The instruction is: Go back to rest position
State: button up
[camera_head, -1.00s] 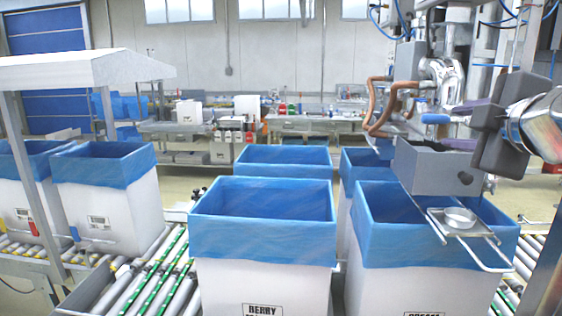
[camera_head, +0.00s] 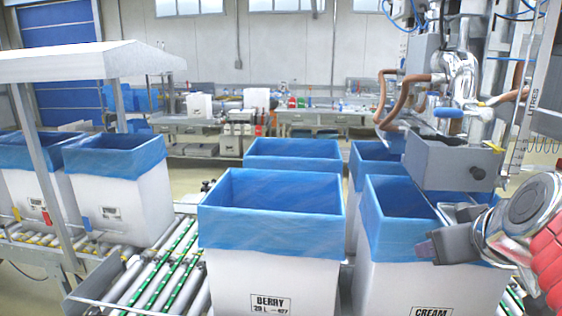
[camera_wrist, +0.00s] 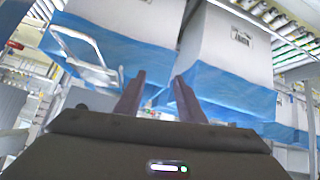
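My gripper (camera_head: 428,250) is at the lower right of the head view, in front of the blue liner of the box labelled CREAM (camera_head: 420,284). Its fingers point left, and my arm runs off the right edge. In the wrist view, the two dark fingers (camera_wrist: 159,76) stand apart with nothing between them, so the gripper is open and empty. The wrist picture looks upside down, with two white lined boxes beyond the fingertips. I cannot tell the exact gap between the gripper and the liner.
The BERRY box (camera_head: 272,250) with a blue liner stands left of the CREAM box. A grey hopper (camera_head: 452,163) hangs over the boxes at right. A metal wire frame (camera_wrist: 82,46) shows in the wrist view. A roller conveyor (camera_head: 160,275) and a canopy (camera_head: 90,62) are at left.

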jog(key=s+a+f+g, duration=0.2)
jog(key=s+a+f, duration=0.3)
jog(key=f, duration=0.3)
jog(key=s+a+f+g, duration=0.2)
jog(key=s+a+f, duration=0.4)
jog(key=a+f, duration=0.1)
jog(key=shift+f+m+y, duration=0.4)
jog(key=shift+f, duration=0.15)
jog(key=shift+c, duration=0.6)
